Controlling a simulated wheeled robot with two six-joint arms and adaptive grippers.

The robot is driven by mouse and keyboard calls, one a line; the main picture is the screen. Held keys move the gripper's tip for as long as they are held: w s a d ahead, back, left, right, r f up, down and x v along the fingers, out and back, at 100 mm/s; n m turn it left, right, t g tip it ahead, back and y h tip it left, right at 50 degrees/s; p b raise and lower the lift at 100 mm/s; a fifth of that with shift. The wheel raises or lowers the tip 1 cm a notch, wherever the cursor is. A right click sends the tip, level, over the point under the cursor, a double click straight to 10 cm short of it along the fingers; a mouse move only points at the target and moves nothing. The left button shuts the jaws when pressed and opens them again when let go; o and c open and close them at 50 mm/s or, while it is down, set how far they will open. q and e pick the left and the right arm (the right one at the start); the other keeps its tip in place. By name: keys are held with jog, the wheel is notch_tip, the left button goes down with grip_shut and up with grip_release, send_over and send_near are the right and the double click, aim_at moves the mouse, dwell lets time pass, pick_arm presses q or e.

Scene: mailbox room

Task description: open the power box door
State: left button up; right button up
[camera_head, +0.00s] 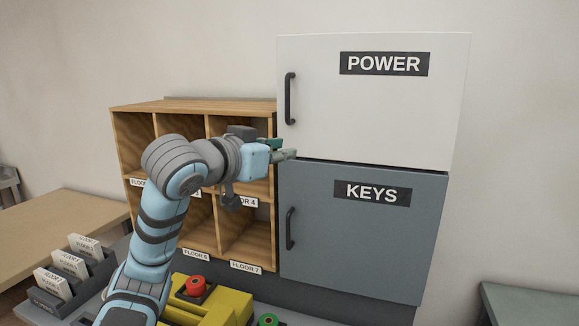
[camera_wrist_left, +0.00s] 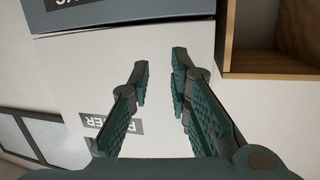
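The power box door (camera_head: 380,115) is white, carries a black POWER label (camera_head: 384,64) and looks shut. Its dark vertical handle (camera_head: 290,98) is on the door's left side. My left gripper (camera_head: 284,149) is at the door's lower left corner, just below the handle and near the seam above the keys door. In the wrist view the left gripper (camera_wrist_left: 160,66) has its fingers apart with white door surface (camera_wrist_left: 160,28) between them. The POWER label shows upside down (camera_wrist_left: 112,124) there. I cannot make out the handle in that view. My right gripper is not in view.
The grey keys door (camera_head: 360,235) with its own handle (camera_head: 290,229) is directly below. A wooden pigeonhole shelf (camera_head: 190,104) stands to the left, behind my arm. A yellow block with a red button (camera_head: 196,286) is below. The wall to the right is clear.

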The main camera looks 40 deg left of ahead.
pick_arm(q)
jog(key=n+t+y, duration=0.1)
jog(key=t, duration=0.1)
send_near(286, 98)
jog(key=s, duration=0.4)
jog(key=w+p, duration=0.1)
jog(key=w, duration=0.3)
jog(key=w+a+p, duration=0.1)
jog(key=w, duration=0.4)
jog(key=w+p, duration=0.1)
jog(key=w, duration=0.4)
jog(key=shift+w+a+r+p, duration=0.2)
jog(key=shift+w+p, duration=0.05)
jog(key=shift+p, duration=0.15)
grip_shut()
